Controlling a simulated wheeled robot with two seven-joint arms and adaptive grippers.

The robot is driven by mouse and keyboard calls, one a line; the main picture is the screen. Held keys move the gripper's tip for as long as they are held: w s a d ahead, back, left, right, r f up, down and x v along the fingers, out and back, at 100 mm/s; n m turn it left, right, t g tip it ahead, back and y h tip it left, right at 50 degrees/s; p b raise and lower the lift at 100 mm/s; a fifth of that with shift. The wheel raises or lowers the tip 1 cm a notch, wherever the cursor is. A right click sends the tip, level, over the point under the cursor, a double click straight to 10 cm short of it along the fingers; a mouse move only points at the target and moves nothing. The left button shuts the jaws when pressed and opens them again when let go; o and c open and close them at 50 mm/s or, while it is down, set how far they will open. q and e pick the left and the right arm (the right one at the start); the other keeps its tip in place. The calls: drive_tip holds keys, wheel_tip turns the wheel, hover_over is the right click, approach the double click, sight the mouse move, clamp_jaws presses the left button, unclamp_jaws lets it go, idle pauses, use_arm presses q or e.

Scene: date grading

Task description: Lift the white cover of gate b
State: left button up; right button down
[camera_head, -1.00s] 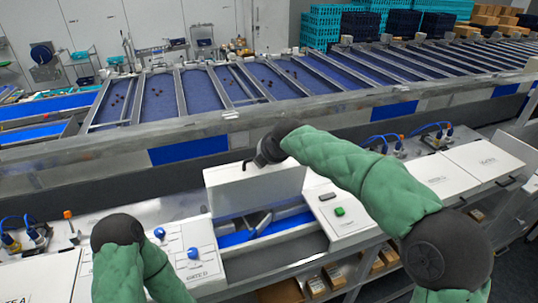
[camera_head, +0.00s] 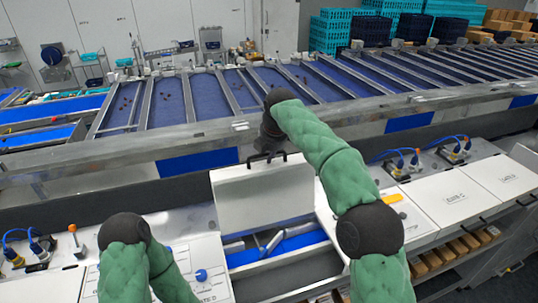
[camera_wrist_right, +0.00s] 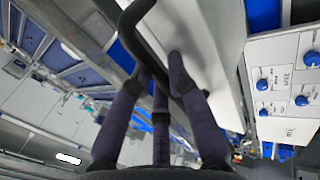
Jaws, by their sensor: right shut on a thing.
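The white cover of gate b (camera_head: 262,197) stands raised, close to upright, at the back of its opening in the head view. Its black handle (camera_head: 267,158) is on the top edge. The opening below shows a blue belt (camera_head: 300,241) and metal flaps. My right gripper (camera_head: 270,133) is at the handle, partly hidden by its own wrist. In the right wrist view the fingers (camera_wrist_right: 158,73) are shut on the black handle (camera_wrist_right: 138,15), beside the white cover face (camera_wrist_right: 205,60). My left arm shows at the lower left, but its gripper is not seen.
A long sorter with blue lanes (camera_head: 205,97) runs behind the cover. Closed white covers (camera_head: 447,200) lie to the right. A panel with blue knobs (camera_head: 201,275) is at the front left. Blue cables and connectors (camera_head: 402,160) stand at the right.

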drive_tip(key=shift+a+f, duration=0.1)
drive_tip(key=shift+f, duration=0.55)
drive_tip(key=c, duration=1.2)
unclamp_jaws()
drive_tip(key=shift+o, duration=0.2)
drive_tip(key=shift+w, duration=0.1)
drive_tip(key=shift+w+r, duration=0.15)
drive_tip(key=shift+r, duration=0.1)
drive_tip(key=v, duration=1.1)
drive_tip(key=shift+r, duration=0.45)
